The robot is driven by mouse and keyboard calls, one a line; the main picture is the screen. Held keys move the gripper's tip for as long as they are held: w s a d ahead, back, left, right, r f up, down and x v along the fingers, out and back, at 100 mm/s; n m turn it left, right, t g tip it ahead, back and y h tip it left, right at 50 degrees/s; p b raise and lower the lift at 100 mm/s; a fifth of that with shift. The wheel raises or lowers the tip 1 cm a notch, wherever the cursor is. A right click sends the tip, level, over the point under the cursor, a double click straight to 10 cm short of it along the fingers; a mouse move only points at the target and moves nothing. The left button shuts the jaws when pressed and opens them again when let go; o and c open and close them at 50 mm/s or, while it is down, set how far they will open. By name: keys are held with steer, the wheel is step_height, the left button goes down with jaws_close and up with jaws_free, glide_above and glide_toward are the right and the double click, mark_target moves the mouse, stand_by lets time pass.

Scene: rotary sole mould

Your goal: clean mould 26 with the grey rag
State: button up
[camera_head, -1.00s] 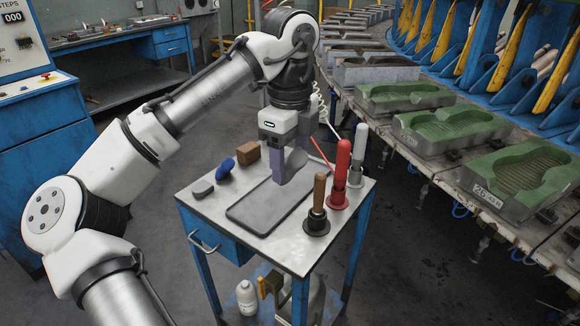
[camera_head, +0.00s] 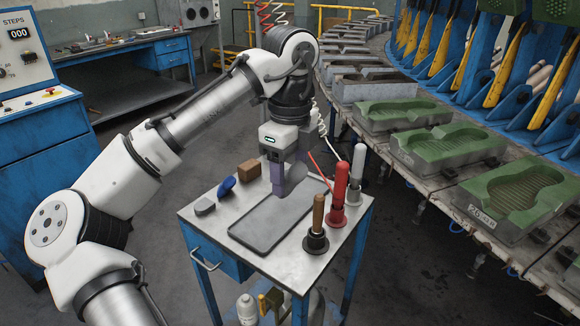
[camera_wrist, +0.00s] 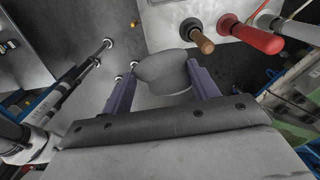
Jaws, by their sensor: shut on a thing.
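Mould 26 (camera_head: 517,192) is the nearest mould on the right in the head view. It is a grey block with a green, ribbed sole-shaped hollow and a "26" label on its front corner. My gripper (camera_head: 279,190) is above the trolley top, well to the left of the mould. Its purple fingers are shut on the grey rag (camera_wrist: 165,72), which shows between the fingertips in the wrist view. In the head view the fingers and the rag's surroundings overlap, so its outline is partly hidden.
The trolley (camera_head: 262,263) carries a dark grey tray (camera_head: 262,228), a brown block (camera_head: 249,170), a blue item (camera_head: 226,187), a small grey item (camera_head: 205,206), and wooden (camera_head: 318,212), red (camera_head: 339,184) and white (camera_head: 358,162) handled tools. More moulds line the rotary table (camera_head: 440,180).

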mark_target(290, 167)
steer(key=shift+r+p, duration=2.2)
steer(key=shift+p, duration=0.45)
